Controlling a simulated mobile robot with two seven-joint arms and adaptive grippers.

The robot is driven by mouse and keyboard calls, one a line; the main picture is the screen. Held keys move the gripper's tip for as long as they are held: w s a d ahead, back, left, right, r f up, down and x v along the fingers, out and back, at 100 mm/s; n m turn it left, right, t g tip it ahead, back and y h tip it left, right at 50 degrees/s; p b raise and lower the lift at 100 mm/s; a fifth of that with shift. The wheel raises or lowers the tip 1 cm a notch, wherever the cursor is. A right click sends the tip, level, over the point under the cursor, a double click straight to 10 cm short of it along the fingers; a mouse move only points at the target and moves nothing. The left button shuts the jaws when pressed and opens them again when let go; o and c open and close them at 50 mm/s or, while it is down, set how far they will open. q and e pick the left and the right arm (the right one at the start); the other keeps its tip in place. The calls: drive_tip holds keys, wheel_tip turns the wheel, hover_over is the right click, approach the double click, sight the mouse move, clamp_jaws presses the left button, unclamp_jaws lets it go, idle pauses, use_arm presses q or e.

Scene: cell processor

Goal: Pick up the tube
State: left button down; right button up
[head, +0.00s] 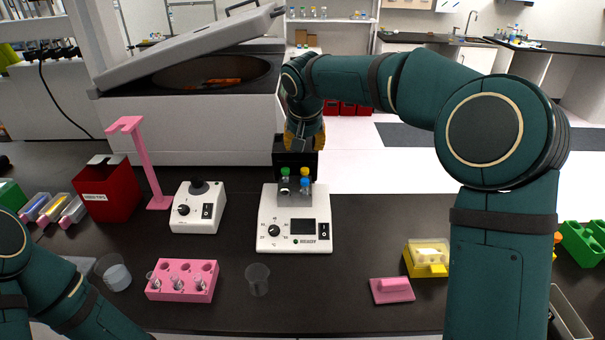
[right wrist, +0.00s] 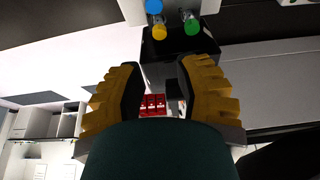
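Several capped tubes stand in the dark block of a white heater device (head: 267,235). The left gripper is out of view; only my left arm shows.
A pink rack (head: 182,293) holding several tubes and a clear beaker (head: 257,280) stand in front. A small white mixer (head: 195,212) and a red box (head: 105,200) are to the left. A large centrifuge with a raised lid (head: 185,50) stands behind. A yellow box (head: 420,262) is right.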

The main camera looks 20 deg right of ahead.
sight(305, 169)
drive_tip(key=x, duration=0.7)
drive_tip(key=shift+b, duration=0.4)
drive_tip(key=x, duration=0.5)
drive_tip(key=shift+w+d+b, duration=0.1)
drive_tip(key=shift+d+b, duration=0.05)
drive_tip(key=shift+b, duration=0.25)
drive_tip(key=c, duration=0.4)
